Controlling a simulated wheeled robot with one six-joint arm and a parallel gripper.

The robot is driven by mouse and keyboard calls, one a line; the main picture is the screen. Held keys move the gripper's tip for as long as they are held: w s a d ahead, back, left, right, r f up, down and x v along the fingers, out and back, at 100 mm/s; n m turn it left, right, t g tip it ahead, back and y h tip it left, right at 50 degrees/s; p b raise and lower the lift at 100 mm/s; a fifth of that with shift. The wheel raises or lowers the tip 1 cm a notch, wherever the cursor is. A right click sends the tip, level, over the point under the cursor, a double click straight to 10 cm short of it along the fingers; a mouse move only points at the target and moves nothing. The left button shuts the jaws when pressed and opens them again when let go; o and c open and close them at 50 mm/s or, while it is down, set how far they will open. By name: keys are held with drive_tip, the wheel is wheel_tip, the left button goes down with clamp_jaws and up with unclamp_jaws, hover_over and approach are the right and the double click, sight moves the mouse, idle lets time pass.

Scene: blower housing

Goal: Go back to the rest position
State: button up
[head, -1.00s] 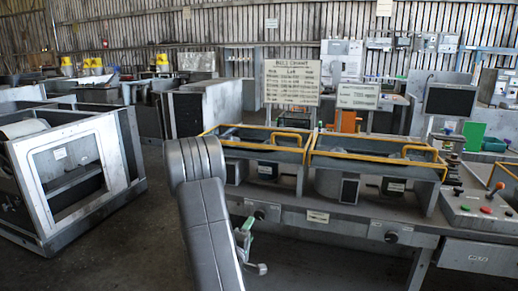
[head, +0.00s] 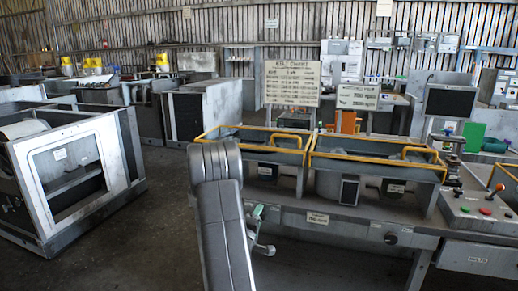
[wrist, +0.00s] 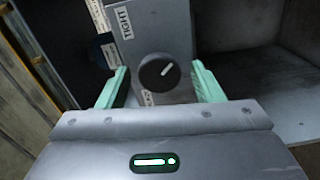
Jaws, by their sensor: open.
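My gripper shows in the wrist view (wrist: 160,68) as two mint-green fingers, spread apart with nothing held between them. A grey box (wrist: 178,30) with a black round knob (wrist: 159,71) stands beyond the fingers, and the knob appears between them. The knob has a white pointer line tilted to the right. A label on the box reads "TIGHT". In the head view my gripper (head: 259,231) is small and partly hidden behind my grey arm, in front of the workbench. Whether the fingers touch anything is not clear.
The workbench (head: 345,223) carries yellow-railed trays (head: 375,168) and a control panel (head: 484,207) at right. Another black knob (head: 391,239) is on its front. Two signs (head: 292,83) stand behind. A grey metal housing (head: 75,175) stands left, with open floor between it and my arm.

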drive_tip(key=m+b, duration=0.1)
drive_tip(key=m, duration=1.2)
drive_tip(key=m+b, duration=0.1)
drive_tip(key=m, duration=0.6)
drive_tip(key=shift+s+d+r+b, duration=0.15)
drive_tip(key=shift+s+r+b, duration=0.1)
drive_tip(key=shift+b, duration=0.1)
drive_tip(key=shift+m, duration=0.3)
